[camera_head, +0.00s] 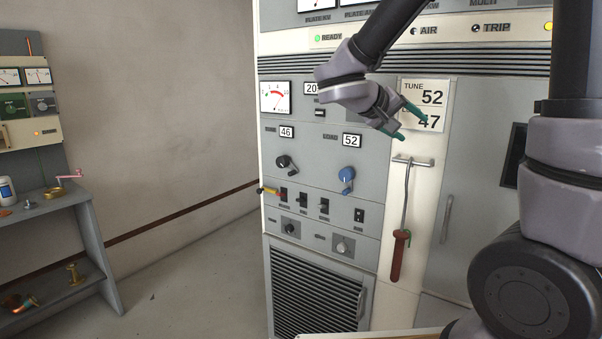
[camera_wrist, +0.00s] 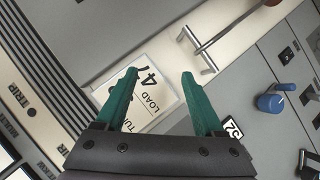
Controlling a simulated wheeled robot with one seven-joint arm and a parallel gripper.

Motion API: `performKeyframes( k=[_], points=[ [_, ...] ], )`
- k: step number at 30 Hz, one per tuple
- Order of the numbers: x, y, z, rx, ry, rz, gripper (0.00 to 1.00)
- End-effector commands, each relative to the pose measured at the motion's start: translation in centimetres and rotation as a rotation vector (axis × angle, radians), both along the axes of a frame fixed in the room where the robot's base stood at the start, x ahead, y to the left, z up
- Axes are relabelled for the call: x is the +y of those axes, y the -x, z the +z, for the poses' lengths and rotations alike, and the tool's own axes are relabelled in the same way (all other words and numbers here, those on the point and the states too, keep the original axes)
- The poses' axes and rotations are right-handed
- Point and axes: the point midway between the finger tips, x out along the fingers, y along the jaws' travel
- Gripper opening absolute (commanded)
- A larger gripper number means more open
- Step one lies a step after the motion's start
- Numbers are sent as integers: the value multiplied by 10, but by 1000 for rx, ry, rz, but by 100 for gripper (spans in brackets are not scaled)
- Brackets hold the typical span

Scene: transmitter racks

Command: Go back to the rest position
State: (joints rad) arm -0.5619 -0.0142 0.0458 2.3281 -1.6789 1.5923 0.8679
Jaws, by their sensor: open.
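My gripper (camera_head: 402,122) is raised in front of the transmitter rack, before the white card (camera_head: 425,96) that reads TUNE 52 and 47. Its green fingers are spread apart with nothing between them, and they hide part of the card's lower line. In the wrist view my gripper (camera_wrist: 160,92) also shows open and empty, with the card (camera_wrist: 150,97) behind the fingers. The transmitter rack (camera_head: 330,215) carries a black knob (camera_head: 284,162) under a display of 46 and a blue knob (camera_head: 346,175) under a display of 52. The blue knob also shows in the wrist view (camera_wrist: 270,103).
A hook tool with a red handle (camera_head: 399,257) hangs from a bracket (camera_head: 412,161) below my gripper. Small switches (camera_head: 303,200) line the panel. A grey shelf unit (camera_head: 80,215) with loose parts stands at the left. Floor between shelf and rack (camera_head: 205,280) is clear.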

Motion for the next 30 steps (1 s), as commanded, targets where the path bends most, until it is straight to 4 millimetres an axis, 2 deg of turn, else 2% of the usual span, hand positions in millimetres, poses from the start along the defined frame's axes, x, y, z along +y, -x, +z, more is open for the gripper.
performKeyframes(
  k=[1, 3, 5, 9, 12, 15, 19, 24, 30],
  points=[
    [-21, 20, -2, 56, -80, -55, 70],
    [-37, 48, -11, 143, -206, -107, 70],
    [-43, 71, -18, 198, -326, -131, 70],
    [-39, 112, -28, 251, -625, -132, 70],
    [-24, 130, -24, 218, -834, -86, 70],
    [-8, 138, -12, 140, -1007, -20, 70],
    [6, 141, 8, 19, -1153, 64, 70],
    [14, 141, 24, -75, -1231, 124, 70],
    [15, 140, 26, -83, -1238, 127, 70]
  ],
)
